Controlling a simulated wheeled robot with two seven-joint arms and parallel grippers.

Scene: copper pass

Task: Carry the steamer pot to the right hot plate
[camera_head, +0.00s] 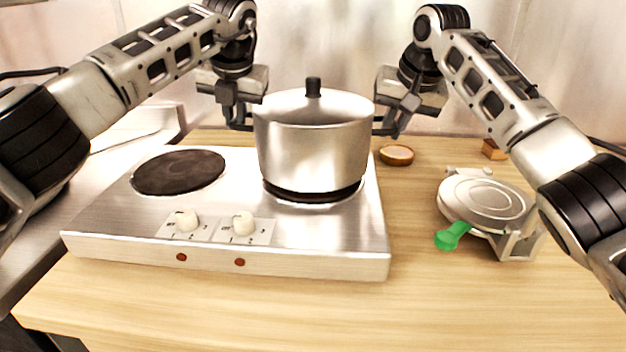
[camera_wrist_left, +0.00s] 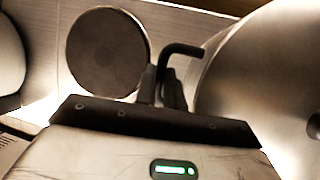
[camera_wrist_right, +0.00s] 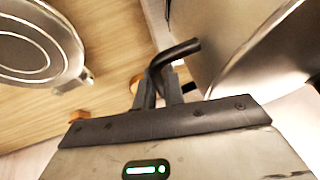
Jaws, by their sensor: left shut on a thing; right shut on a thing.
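The steamer pot (camera_head: 314,145) is a silver lidded pot with a black knob, upright over the right hot plate (camera_head: 312,196). Only the front rim of that dark plate shows below the pot; I cannot tell whether the pot touches it. My left gripper (camera_head: 243,122) is shut on the pot's left handle, a dark bar that also shows in the left wrist view (camera_wrist_left: 182,50). My right gripper (camera_head: 387,125) is shut on the right handle, which shows in the right wrist view (camera_wrist_right: 178,52). The left hot plate (camera_head: 179,172) is bare.
The silver cooker (camera_head: 330,249) has two white knobs and two red lights at its front. A round silver press (camera_head: 484,203) with a green handle stands to the right. A small round wooden dish (camera_head: 397,154) lies behind. The front right counter is clear.

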